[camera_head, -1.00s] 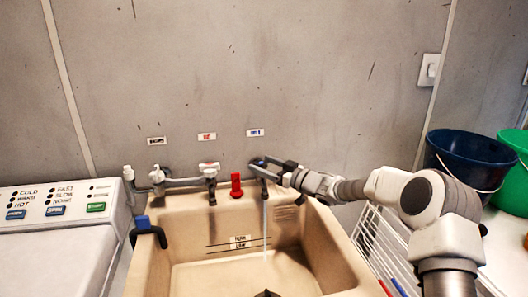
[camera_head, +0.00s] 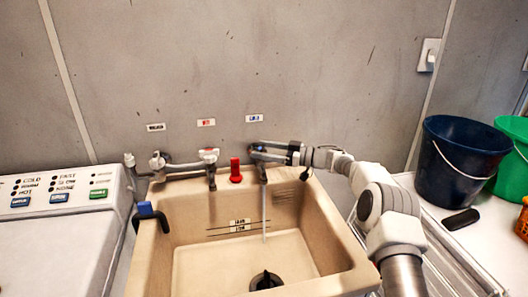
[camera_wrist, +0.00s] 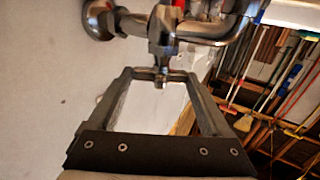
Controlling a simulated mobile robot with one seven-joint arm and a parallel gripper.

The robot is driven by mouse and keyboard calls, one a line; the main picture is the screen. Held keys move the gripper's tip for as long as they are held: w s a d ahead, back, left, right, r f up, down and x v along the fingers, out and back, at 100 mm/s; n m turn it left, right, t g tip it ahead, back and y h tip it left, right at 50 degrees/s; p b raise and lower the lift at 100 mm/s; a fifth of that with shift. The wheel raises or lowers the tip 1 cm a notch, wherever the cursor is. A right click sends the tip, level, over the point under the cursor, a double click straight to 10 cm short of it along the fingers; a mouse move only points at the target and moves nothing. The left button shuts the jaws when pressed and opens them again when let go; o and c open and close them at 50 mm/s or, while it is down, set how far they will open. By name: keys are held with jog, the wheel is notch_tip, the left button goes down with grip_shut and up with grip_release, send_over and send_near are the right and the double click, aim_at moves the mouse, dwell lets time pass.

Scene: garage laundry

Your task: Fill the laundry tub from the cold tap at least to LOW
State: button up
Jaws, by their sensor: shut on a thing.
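The beige laundry tub (camera_head: 180,235) stands in the middle of the head view. A thin water stream (camera_head: 264,210) falls into it from the right-hand cold tap (camera_head: 263,172), below a blue-marked label (camera_head: 254,118). My gripper (camera_head: 258,151) reaches in from the right and is shut on the cold tap's handle. In the wrist view my gripper (camera_wrist: 161,76) has its fingertips at the metal tap fitting (camera_wrist: 163,48); the exact grip is hard to see. Two level lines with labels (camera_head: 240,225) mark the tub's back wall. A dark round piece (camera_head: 266,281) sits at the drain. I cannot make out a water level.
A red-labelled tap (camera_head: 209,165) and a red upright piece (camera_head: 236,171) are left of the cold tap. A washer panel (camera_head: 60,190) is at left. A dark blue bucket (camera_head: 450,165) and green bucket (camera_head: 510,155) stand at right, beside a white rack (camera_head: 455,255).

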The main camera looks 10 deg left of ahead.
jog(key=shift+r+n+g, duration=0.1)
jog(key=shift+n+g, duration=0.2)
jog(key=shift+g, duration=0.1)
dwell(0.4)
jog(key=o, duration=1.2)
jog(key=shift+a, duration=0.1)
jog(key=shift+c, duration=0.2)
jog(key=d, duration=1.7)
jog(key=shift+s+d, duration=0.15)
jog(key=shift+d, duration=0.1)
